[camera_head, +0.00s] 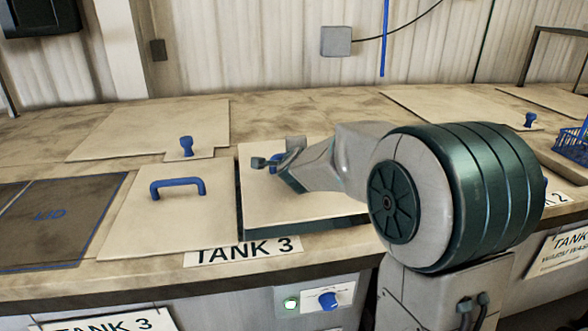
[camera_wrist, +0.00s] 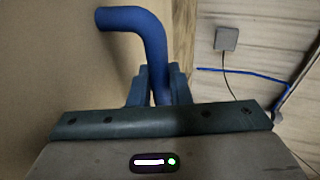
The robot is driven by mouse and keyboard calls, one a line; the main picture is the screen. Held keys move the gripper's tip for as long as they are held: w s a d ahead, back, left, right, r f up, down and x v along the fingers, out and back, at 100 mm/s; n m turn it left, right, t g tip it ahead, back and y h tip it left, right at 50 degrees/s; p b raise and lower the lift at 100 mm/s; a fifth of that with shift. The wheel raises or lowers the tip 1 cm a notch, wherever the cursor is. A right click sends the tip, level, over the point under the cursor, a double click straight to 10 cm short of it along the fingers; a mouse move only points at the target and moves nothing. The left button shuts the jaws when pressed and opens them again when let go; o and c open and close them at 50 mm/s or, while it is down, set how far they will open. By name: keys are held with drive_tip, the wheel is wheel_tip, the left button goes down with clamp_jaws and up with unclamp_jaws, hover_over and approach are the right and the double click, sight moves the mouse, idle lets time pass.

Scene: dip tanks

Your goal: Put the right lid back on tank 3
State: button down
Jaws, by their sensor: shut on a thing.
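The right lid (camera_head: 300,205) is a pale flat plate at tank 3, beside the left lid (camera_head: 150,225) with its blue bar handle (camera_head: 178,187). My gripper (camera_head: 284,163) is shut on the right lid's blue handle, which shows clearly between the fingers in the wrist view (camera_wrist: 135,22). A dark strip shows along the right lid's left and front edges, over the tank opening. I cannot tell whether it hovers or touches the rim. My arm hides its right part. The TANK 3 label (camera_head: 243,251) is on the front edge below.
A dark blue-outlined area marked LID (camera_head: 50,217) lies empty at left. Tank 2's label (camera_head: 562,250), another knob (camera_head: 529,120) and a blue basket (camera_head: 572,142) are at right. A control knob (camera_head: 328,300) is below.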

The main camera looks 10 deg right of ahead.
sight(297, 195)
drive_tip(key=shift+w+f, duration=0.25)
wheel_tip(297, 195, down, 4)
drive_tip(key=shift+r+b, duration=0.25)
drive_tip(key=shift+b, duration=0.1)
drive_tip(key=c, duration=1.4)
unclamp_jaws()
drive_tip(key=shift+s+f, duration=0.1)
drive_tip(key=shift+f, duration=0.05)
drive_tip(key=shift+o, duration=0.2)
drive_tip(key=v, duration=1.2)
drive_tip(key=shift+b, duration=0.3)
